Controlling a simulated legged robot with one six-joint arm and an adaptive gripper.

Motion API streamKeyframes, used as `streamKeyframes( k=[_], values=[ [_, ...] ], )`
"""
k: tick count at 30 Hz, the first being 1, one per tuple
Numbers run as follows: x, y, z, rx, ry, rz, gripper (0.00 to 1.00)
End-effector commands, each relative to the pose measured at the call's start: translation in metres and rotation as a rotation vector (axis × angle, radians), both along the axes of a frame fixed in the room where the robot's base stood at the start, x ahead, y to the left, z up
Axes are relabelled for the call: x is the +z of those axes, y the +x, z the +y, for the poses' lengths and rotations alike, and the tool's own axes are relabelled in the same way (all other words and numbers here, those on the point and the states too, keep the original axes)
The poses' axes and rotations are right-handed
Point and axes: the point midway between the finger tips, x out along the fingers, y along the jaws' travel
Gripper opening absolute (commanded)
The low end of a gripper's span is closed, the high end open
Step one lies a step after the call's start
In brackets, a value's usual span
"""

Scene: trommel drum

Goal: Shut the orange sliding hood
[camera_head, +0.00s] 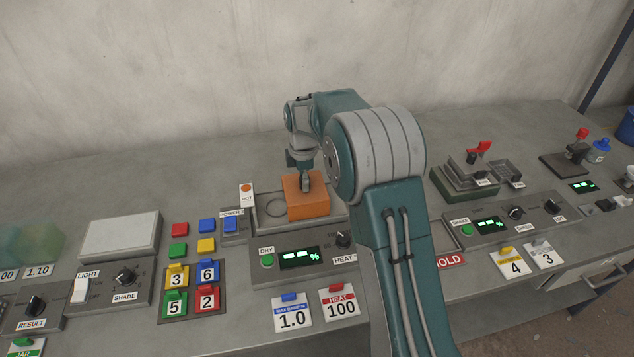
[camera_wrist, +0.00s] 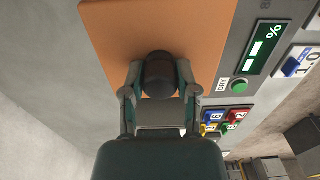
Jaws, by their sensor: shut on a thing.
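The orange hood (camera_head: 308,207) is a box-shaped cover on the grey dryer station in the head view. My gripper (camera_head: 305,184) is above the hood, pointing down. In the wrist view its two fingers (camera_wrist: 160,80) are closed on the knob from both sides. My arm hides the right end of the station.
The dryer's front panel (camera_head: 270,275) carries a green button, display and heat dial. Numbered coloured tiles (camera_head: 190,290) lie left. Another station (camera_head: 490,225) stands to the right.

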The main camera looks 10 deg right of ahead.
Motion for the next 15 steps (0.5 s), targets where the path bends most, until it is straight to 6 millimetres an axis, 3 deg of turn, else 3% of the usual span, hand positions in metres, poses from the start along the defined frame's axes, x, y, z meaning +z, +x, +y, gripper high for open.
streamKeyframes(
  k=[15],
  values=[
    [0.0, 0.002, 0.018, 0.001, 0.0, -0.006, 0.11]
  ],
)
